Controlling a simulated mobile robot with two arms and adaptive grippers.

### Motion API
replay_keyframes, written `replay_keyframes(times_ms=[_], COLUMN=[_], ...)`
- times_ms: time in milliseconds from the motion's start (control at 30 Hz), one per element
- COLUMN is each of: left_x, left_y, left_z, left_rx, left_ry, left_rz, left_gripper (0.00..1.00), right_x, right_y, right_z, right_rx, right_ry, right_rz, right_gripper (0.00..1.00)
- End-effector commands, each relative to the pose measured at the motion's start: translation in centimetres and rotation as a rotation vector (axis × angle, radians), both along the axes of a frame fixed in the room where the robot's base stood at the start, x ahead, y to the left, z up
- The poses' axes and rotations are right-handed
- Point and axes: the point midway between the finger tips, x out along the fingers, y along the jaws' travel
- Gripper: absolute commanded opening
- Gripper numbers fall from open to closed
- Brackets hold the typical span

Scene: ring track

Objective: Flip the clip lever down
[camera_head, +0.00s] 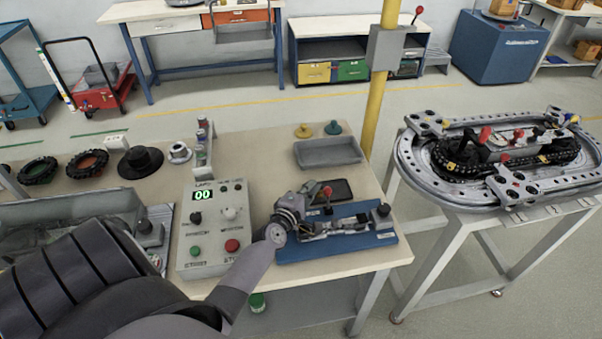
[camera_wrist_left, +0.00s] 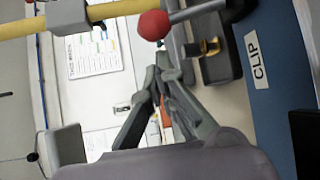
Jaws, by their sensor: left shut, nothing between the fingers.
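The clip station has a blue base plate (camera_head: 345,245) on the light table, with a metal clip mechanism on top. Its lever ends in a red ball knob (camera_head: 327,191), raised above the plate. In the left wrist view the red knob (camera_wrist_left: 153,25) sits on a metal rod, and the blue plate carries a "CLIP" label (camera_wrist_left: 256,58). My left gripper (camera_head: 311,189) is beside the knob, shut and empty. In the wrist view its fingertips (camera_wrist_left: 160,72) are close to the knob; a small gap shows between them in the picture. My right gripper is not in view.
A control box (camera_head: 215,222) with a display reading 00 stands left of the clip station. A grey tray (camera_head: 328,152) and a dark flat pad (camera_head: 333,190) lie behind it. A yellow post (camera_head: 377,115) rises behind the table. A ring track (camera_head: 430,185) stands on the right.

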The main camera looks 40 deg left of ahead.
Motion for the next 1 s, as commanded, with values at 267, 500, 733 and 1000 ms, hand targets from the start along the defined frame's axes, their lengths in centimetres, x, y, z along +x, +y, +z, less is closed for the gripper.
replay_keyframes(times_ms=[267,500,733,1000], left_x=[-0.2,-0.2,-0.4,-0.5], left_y=[-0.9,-0.9,-1.1,-1.3], left_z=[0.1,0.0,-0.2,0.1], left_rx=[0.001,0.002,0.03,0.059], left_ry=[0.0,0.0,-0.024,-0.049], left_rz=[0.001,0.0,-0.001,-0.001], left_gripper=[0.0,0.0,0.0,0.0], right_x=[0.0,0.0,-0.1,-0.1], right_y=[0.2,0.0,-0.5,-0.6], right_z=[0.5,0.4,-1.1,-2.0], right_rx=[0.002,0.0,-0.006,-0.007], right_ry=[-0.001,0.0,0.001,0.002], right_rz=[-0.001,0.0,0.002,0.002], right_gripper=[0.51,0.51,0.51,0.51])
